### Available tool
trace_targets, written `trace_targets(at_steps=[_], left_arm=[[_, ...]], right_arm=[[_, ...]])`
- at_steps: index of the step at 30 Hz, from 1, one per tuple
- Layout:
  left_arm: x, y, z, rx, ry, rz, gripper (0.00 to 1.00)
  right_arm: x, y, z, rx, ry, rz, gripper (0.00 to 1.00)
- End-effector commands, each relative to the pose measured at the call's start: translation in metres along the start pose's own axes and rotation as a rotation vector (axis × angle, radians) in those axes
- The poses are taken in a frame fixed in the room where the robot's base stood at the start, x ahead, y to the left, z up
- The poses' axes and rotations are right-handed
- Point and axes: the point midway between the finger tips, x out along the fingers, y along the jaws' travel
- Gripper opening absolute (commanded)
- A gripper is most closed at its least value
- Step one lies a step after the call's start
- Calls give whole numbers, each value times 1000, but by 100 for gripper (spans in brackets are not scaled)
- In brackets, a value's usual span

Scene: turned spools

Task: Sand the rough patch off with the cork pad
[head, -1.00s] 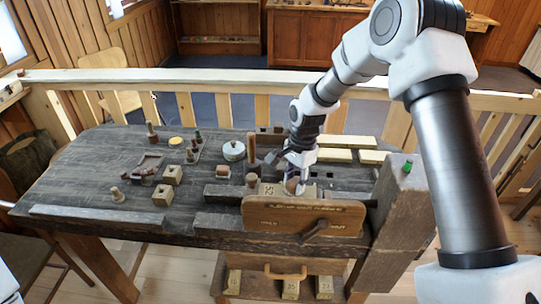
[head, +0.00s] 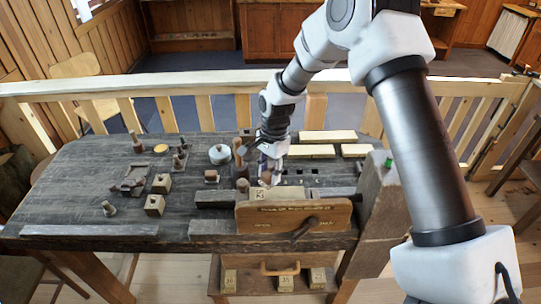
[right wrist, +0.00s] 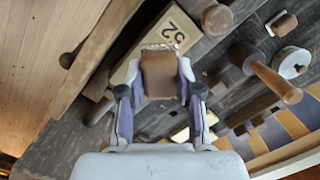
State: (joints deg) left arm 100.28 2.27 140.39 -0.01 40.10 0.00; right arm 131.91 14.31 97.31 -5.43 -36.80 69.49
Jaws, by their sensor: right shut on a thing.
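My right gripper (head: 268,172) is shut on the brown cork pad, which shows between its fingers in the right wrist view (right wrist: 160,77). A pale wooden block (head: 259,193) marked with a number stands at the vise's wooden jaw (head: 293,216); it also shows in the right wrist view (right wrist: 128,72). The rough patch (right wrist: 158,46) seems to be the whitish ragged strip on the block, at the pad's far edge. The pad is over or against the block; I cannot tell if they touch. The pad hides part of the block. My left gripper is out of view.
A wooden mallet (right wrist: 262,72) stands close to the pad. A round lidded pot (head: 220,154) is behind left. Small blocks (head: 155,205) and a dark tray (head: 134,182) lie on the left of the bench (head: 85,205). Pale bars (head: 327,137) lie at the back right.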

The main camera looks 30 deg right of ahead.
Motion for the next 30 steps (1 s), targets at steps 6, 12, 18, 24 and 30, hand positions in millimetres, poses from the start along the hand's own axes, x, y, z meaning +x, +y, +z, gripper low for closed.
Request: trace_targets(at_steps=[6, 12, 18, 24, 30], left_arm=[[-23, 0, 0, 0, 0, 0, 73], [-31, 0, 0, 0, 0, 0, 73], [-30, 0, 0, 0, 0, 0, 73], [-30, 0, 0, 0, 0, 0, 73], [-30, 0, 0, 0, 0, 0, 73]], right_arm=[[-24, -1, 6, -6, 0, 1, 2], [-33, -2, 9, -9, 0, 1, 2], [-32, -2, 10, -10, 0, 1, 2], [-32, -2, 9, -10, 0, 1, 2], [-32, -2, 9, -2, 0, 1, 2]])
